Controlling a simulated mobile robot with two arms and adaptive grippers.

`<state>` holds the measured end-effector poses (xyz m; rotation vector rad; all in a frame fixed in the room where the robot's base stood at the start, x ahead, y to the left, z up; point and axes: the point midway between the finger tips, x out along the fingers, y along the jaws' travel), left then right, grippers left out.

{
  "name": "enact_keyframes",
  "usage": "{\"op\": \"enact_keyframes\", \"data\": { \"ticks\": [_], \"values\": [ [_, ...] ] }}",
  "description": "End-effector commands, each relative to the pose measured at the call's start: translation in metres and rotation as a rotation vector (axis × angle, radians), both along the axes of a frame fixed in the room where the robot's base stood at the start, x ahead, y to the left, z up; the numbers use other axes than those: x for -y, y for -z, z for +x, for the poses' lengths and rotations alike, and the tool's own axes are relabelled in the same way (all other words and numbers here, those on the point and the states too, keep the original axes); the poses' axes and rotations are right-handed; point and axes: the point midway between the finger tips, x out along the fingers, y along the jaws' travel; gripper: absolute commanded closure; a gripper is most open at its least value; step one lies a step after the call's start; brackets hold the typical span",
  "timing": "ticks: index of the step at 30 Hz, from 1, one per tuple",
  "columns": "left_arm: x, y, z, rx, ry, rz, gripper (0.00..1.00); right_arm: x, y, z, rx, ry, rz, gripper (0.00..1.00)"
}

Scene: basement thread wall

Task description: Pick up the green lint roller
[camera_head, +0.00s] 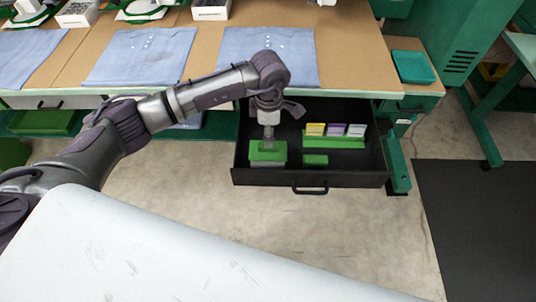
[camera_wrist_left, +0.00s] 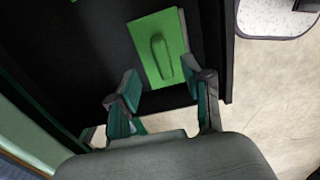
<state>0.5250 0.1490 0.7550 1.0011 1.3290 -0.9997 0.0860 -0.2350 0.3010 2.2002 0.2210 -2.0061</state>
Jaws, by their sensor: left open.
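An open black drawer (camera_head: 350,177) under the workbench holds green things. A green block (camera_head: 268,157) stands at its left, and a smaller green piece (camera_head: 315,160) lies to its right. In the left wrist view a flat green rectangle (camera_wrist_left: 177,34) carries a rounded green oblong (camera_wrist_left: 162,58), possibly the lint roller; I cannot tell for certain. My left gripper (camera_head: 268,146) points down over the left part of the drawer. In the left wrist view its open fingers (camera_wrist_left: 165,95) are apart and empty, just short of the green rectangle. My right gripper is not in view.
A green holder (camera_head: 307,142) with several coloured cards stands in the drawer. Folded blue shirts (camera_head: 140,57) and a teal tray (camera_head: 413,67) lie on the workbench. The drawer walls enclose the green things. The floor (camera_head: 290,220) in front is clear.

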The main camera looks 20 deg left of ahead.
Motion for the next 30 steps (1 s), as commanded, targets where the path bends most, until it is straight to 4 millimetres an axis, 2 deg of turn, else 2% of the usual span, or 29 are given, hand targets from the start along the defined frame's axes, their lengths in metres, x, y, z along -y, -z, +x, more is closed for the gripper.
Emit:
{"op": "enact_keyframes", "data": {
  "ticks": [4, 12, 21, 30],
  "values": [
    [-0.001, 0.012, -0.002, -0.004, 0.000, 0.001, 0.50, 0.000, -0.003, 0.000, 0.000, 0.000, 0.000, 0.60],
    [-0.001, 0.050, -0.004, -0.002, 0.000, -0.001, 0.50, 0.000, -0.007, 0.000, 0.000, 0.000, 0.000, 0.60],
    [-0.001, 0.054, -0.004, -0.001, 0.000, 0.000, 0.50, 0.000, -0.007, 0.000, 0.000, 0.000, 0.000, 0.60],
    [-0.001, 0.054, -0.004, -0.001, 0.000, -0.001, 1.00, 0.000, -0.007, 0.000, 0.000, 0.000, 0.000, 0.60]
  ]
}}
